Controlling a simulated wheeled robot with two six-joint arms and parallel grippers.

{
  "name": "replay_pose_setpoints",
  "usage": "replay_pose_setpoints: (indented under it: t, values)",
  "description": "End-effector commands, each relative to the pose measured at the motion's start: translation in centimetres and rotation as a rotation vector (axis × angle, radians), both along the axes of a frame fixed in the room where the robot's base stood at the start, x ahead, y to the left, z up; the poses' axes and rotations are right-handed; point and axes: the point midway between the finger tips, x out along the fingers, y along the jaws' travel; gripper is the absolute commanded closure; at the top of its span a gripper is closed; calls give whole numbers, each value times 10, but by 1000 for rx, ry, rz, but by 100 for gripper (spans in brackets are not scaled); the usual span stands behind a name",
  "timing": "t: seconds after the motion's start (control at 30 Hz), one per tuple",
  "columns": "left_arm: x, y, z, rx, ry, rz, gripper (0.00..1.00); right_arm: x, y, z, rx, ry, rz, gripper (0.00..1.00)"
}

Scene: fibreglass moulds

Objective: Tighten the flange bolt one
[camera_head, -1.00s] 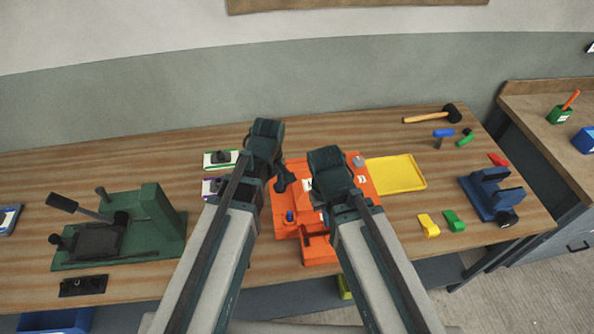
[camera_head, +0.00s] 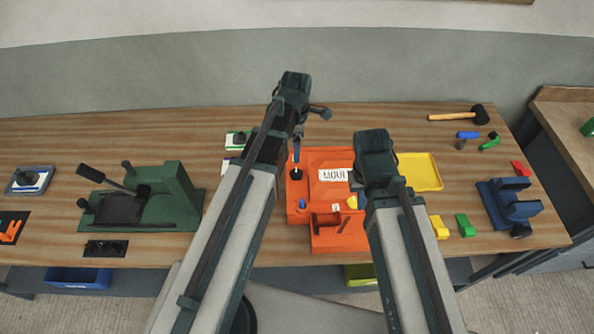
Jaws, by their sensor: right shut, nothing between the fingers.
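I cannot tell which piece is flange bolt one. My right gripper (camera_head: 356,179) is shut and empty over the mould's right side, partly hidden by its arm. My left gripper (camera_head: 297,150) is mostly hidden by its wrist, above the mould's upper left corner.
A yellow tray (camera_head: 420,172) lies right of the mould. A green clamp fixture (camera_head: 172,195) stands left and a blue vise (camera_head: 508,205) right. A mallet (camera_head: 455,117) lies at the back.

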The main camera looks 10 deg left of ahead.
Motion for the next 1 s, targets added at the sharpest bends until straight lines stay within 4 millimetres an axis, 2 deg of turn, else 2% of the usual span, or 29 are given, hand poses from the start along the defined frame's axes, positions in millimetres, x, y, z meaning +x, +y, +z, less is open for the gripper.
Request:
replay_pose_setpoints:
  t: [0.8, 1.0]
  values:
    - [0, 0, -112, 0, 0, -2, 14, 0, 0, -112, -3, 0, 13, 100]
    - [0, 0, -129, 0, 0, -2, 14, 0, 0, -129, -3, 0, 12, 100]
